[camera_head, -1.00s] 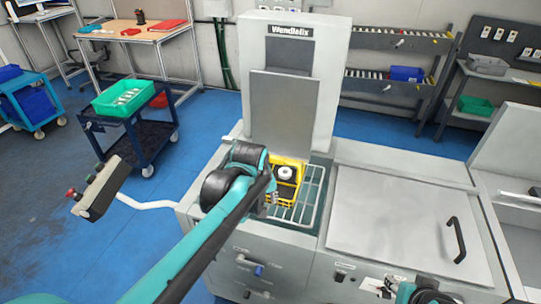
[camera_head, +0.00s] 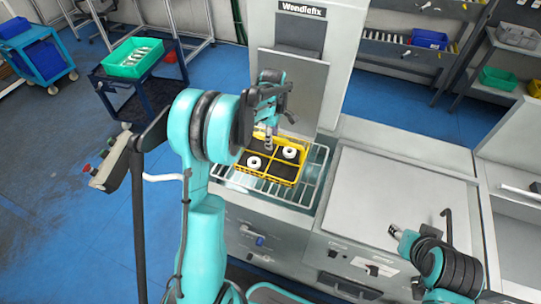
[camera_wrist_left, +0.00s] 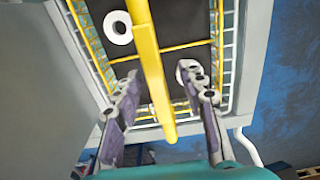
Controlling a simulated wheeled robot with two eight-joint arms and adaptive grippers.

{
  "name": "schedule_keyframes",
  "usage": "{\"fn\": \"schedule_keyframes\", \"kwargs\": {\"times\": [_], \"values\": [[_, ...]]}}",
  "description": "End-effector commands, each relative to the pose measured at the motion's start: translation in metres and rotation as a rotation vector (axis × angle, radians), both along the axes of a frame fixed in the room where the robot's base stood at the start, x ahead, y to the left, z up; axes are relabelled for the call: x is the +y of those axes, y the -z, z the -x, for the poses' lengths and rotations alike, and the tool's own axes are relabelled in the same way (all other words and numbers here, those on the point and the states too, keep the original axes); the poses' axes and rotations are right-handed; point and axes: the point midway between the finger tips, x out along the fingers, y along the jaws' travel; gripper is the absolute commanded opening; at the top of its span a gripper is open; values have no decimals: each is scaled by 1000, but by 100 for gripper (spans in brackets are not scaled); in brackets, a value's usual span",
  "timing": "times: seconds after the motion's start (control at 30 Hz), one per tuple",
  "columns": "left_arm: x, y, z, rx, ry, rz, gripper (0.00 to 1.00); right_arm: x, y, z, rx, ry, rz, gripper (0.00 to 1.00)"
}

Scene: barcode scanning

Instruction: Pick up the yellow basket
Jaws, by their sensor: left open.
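The yellow basket (camera_head: 264,177) sits on the wire rack in the open bay of the grey machine, with white ring-shaped parts in its dark compartments. My left gripper (camera_head: 269,142) is above the basket, pointing down. In the left wrist view, the open fingers (camera_wrist_left: 160,78) stand on either side of a yellow bar of the basket (camera_wrist_left: 152,65), with gaps visible; I cannot tell whether they touch it. A white ring (camera_wrist_left: 118,27) lies beside the bar. My right gripper (camera_head: 394,232) is at the lower right, away from the basket; its jaws are too small to judge.
The machine's upright panel (camera_head: 290,85) stands close behind the basket. A flat grey lid (camera_head: 385,190) with a black handle is to the right. A control box on an arm (camera_head: 110,163) and a cart with a green bin (camera_head: 134,58) are at left.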

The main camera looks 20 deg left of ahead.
Motion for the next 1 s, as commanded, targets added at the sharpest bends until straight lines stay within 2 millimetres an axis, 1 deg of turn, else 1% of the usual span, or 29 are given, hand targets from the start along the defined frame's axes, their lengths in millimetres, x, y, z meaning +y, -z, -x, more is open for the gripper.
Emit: {"fn": "schedule_keyframes", "kwargs": {"times": [0.03,0.1,0.2,0.27,0.6,1.0], "values": [[0,9,-1,0,0,0,40,0,3,0,0,0,0,40],[0,21,-3,0,1,0,40,0,6,0,0,0,0,40],[0,36,-3,-1,1,0,40,0,10,0,0,0,0,40],[0,40,-3,-1,1,0,40,0,10,0,0,0,0,40],[0,41,-3,-1,2,0,40,0,10,0,0,0,0,40],[0,46,-3,-1,2,0,40,0,15,0,0,0,0,40]]}}
